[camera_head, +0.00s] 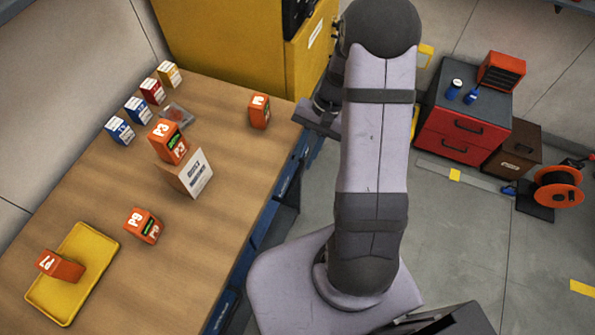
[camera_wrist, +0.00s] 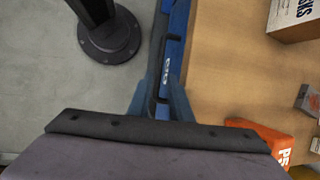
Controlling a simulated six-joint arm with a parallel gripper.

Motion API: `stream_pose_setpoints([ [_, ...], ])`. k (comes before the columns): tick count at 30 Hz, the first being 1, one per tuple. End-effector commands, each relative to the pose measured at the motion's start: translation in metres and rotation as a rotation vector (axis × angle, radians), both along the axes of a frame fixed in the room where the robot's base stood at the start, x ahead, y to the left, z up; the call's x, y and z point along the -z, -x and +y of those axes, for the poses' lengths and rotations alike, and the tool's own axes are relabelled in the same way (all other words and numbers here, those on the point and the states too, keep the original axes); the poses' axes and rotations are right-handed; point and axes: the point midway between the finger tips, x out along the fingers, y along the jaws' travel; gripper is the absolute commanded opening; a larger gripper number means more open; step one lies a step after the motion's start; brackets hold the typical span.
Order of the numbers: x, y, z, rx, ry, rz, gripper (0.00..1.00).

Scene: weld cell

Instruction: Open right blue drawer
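The workbench has blue drawer fronts under its front edge. The upper blue front (camera_head: 285,172) in the head view is nearest my gripper and is partly hidden by my arm. In the wrist view a blue drawer front (camera_wrist: 176,50) with a dark bar handle (camera_wrist: 157,85) runs along the bench edge and looks closed. My gripper (camera_wrist: 159,100) has its two bluish fingers apart, one on each side of the handle's near end. I cannot tell whether they touch it. In the head view the fingertips are hidden.
An orange box (camera_wrist: 265,135) lies close to my gripper in the wrist view. A red drawer cabinet (camera_head: 455,130) stands at right. A dark round post base (camera_wrist: 108,38) stands on the floor.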

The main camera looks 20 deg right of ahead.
Motion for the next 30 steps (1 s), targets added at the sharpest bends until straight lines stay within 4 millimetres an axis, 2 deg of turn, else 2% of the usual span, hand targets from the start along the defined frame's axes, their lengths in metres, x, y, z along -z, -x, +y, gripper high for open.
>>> stream_pose_setpoints([
  [15, 0.052, 0.01, 0.024, 0.001, -0.001, 0.003, 0.18],
  [27, 0.059, 0.011, 0.026, 0.002, 0.0, 0.001, 0.18],
  [30, 0.059, 0.011, 0.026, 0.001, -0.001, 0.002, 0.0],
])
